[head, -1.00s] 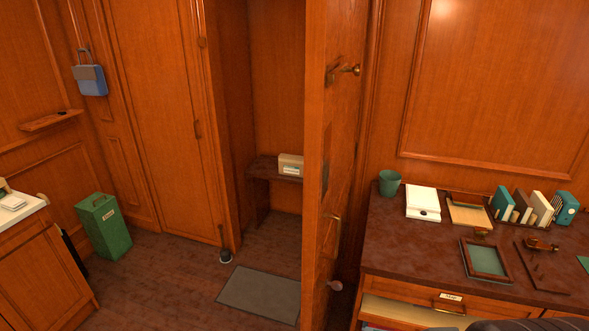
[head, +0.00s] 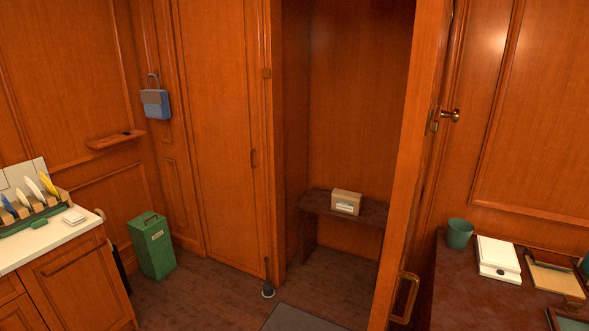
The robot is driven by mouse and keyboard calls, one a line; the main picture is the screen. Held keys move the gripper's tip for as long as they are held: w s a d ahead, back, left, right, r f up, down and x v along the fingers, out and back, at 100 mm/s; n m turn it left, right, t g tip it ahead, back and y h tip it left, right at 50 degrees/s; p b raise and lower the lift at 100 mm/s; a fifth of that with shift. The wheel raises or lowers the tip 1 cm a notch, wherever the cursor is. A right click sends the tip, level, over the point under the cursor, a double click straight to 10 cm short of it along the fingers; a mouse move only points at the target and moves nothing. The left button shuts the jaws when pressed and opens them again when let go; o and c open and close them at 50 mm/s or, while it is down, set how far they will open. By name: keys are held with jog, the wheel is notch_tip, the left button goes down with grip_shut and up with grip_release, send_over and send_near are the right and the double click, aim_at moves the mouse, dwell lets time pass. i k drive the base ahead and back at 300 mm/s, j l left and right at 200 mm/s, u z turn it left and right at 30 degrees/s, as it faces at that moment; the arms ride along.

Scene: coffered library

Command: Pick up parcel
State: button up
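The parcel (head: 346,202) is a small beige box with a pale label on its front. It sits upright on a dark low shelf or bench (head: 318,208) inside an open alcove, in the middle of the head view. The parcel is fully visible and nothing touches it from above. My gripper does not show in the head view.
An open wooden door (head: 415,150) with a brass handle stands right of the alcove. A desk (head: 450,285) with a green cup (head: 459,233) is at the right. A green bin (head: 152,246) and a counter (head: 50,242) stand left. A grey mat (head: 300,318) lies before the alcove.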

aim_at(348, 202)
jog(key=i+j+u, duration=0.25)
jog(key=i, duration=0.2)
jog(key=i+j+u, duration=0.3)
jog(key=i, duration=0.2)
jog(key=i+j+u, duration=0.1)
jog(key=i+u, duration=0.15)
jog(key=i, duration=0.25)
jog(key=i+l+z, duration=0.25)
jog(key=i+z, duration=0.2)
jog(key=i+l+z, duration=0.1)
jog(key=i+z, duration=0.3)
jog(key=i+j+z, duration=0.1)
jog(key=i+z, duration=0.35)
jog(key=i, duration=0.15)
jog(key=i+j+z, duration=0.2)
jog(key=i+z, duration=0.2)
jog(key=i+l, duration=0.1)
jog(key=i, duration=1)
